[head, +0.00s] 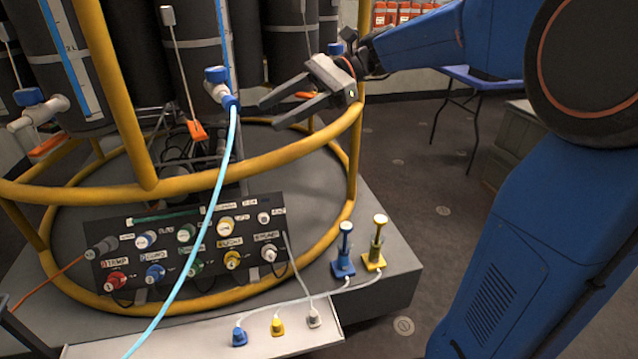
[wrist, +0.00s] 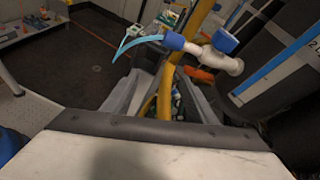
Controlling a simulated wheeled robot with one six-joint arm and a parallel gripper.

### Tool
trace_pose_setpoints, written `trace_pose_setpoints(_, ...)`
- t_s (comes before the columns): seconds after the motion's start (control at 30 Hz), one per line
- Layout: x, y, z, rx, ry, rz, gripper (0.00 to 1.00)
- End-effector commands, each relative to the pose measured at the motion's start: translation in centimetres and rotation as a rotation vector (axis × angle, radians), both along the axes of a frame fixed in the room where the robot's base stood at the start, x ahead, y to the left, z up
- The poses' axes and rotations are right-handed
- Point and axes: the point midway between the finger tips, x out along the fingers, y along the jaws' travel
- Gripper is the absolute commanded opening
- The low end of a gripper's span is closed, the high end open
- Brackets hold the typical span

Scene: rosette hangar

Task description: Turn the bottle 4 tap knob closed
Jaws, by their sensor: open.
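In the head view a white tap with a blue knob (head: 216,74) sits on the front of a dark bottle (head: 185,70). A light-blue hose (head: 222,165) hangs from its blue collar. My gripper (head: 268,115) is open and empty, just right of the tap, its fingers pointing left. In the wrist view the gripper (wrist: 162,88) is open, and the blue knob (wrist: 224,41) lies beyond the fingertips, up and to the right. I see no contact with the knob. Other blue tap knobs show at left (head: 28,97) and behind my gripper (head: 335,48). No bottle number is readable.
A yellow rail (head: 250,158) rings the bottles and passes below my gripper; in the wrist view a yellow bar (wrist: 166,95) runs between the fingers. A panel of coloured connectors (head: 190,245) stands below. The floor at right is mostly open.

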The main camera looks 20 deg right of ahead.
Motion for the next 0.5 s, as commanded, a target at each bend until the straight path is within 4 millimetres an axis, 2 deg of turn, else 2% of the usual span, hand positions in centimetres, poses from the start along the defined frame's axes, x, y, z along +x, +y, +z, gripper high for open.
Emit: trace_pose_setpoints(0.5, -6.4, -1.1, -5.3, -0.243, -0.233, 0.065, 0.53)
